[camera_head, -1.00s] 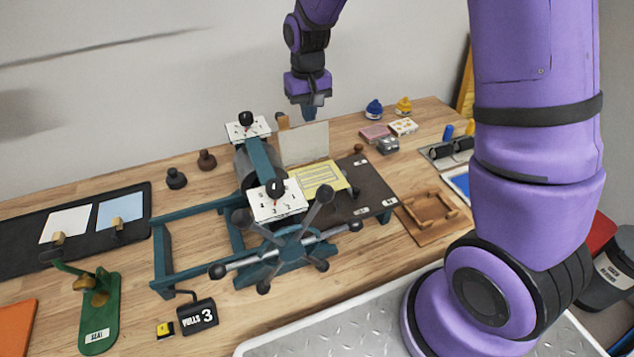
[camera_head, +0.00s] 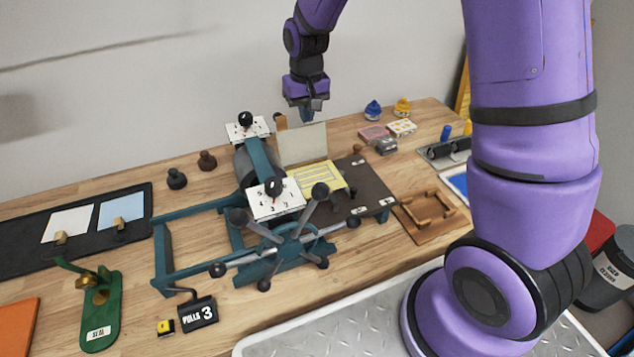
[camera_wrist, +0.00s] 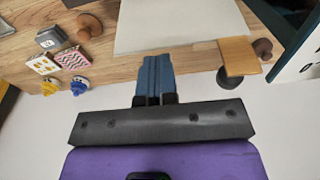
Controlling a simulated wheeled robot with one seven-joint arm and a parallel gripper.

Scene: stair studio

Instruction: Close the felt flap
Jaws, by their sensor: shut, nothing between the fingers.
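The felt flap (camera_head: 303,144) is a pale, flat panel standing raised at the back of the teal press's dark bed (camera_head: 372,189). In the wrist view the flap (camera_wrist: 180,25) spreads across the top middle. A yellow lined sheet (camera_head: 321,178) lies on the bed in front of it. My gripper (camera_head: 311,114) is shut and empty, pointing down by the flap's upper edge on its wall side. In the wrist view the blue fingertips (camera_wrist: 154,60) are together just short of the flap's edge; I cannot tell whether they touch it.
The press's roller (camera_head: 264,160), dial plates and spoked wheel (camera_head: 290,240) stand left and in front of the flap. In the wrist view a wooden tab (camera_wrist: 239,56) sits right of the fingers.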

